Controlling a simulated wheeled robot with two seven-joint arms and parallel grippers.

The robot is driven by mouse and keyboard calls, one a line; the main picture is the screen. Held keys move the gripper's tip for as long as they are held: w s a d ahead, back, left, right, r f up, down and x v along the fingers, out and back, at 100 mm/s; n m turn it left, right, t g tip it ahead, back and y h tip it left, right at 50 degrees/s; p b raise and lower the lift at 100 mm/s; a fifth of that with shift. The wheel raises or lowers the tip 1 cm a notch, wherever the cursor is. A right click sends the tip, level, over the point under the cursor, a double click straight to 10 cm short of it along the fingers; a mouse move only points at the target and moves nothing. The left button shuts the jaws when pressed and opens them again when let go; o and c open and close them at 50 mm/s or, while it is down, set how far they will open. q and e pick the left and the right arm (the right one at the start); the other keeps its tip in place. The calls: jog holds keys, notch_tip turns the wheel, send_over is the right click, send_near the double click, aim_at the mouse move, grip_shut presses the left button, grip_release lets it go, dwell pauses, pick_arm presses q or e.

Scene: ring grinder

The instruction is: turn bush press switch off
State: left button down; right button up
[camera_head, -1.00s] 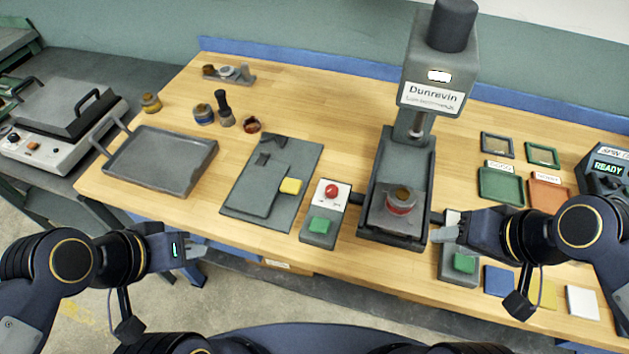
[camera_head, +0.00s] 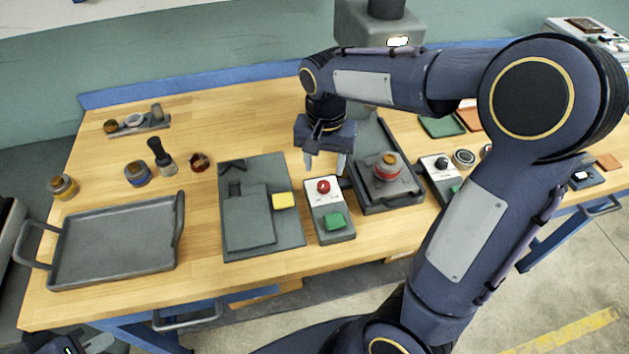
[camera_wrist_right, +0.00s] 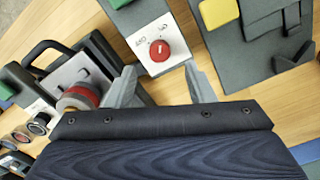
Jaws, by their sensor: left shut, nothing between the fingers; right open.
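The switch is a red round knob (camera_head: 323,186) on a white plate of a grey box, with a green button (camera_head: 334,221) in front. In the right wrist view the knob (camera_wrist_right: 159,50) lies just beyond my fingers, centred between them, with small lettering on its plate. I cannot tell which label the knob points to. My right gripper (camera_head: 325,167) is open and empty, pointing down just behind and above the knob; it also shows in the wrist view (camera_wrist_right: 159,73). My left gripper (camera_head: 97,343) is shut and empty at the bottom left, partly cut off.
The press base (camera_head: 400,195) with a red-banded part (camera_head: 388,167) stands right of the switch box; my right arm hides most of the press. A grey fixture plate (camera_head: 290,235) with a yellow block (camera_head: 284,200) lies left. A tray (camera_head: 115,245) sits further left.

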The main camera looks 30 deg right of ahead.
aim_at(324, 184)
notch_tip(324, 184, down, 6)
dwell(0.4)
jog(key=c, duration=1)
jog(key=shift+n, duration=0.4)
jog(key=n, duration=0.6)
jog(key=shift+d, duration=0.1)
jog(key=n, duration=0.7)
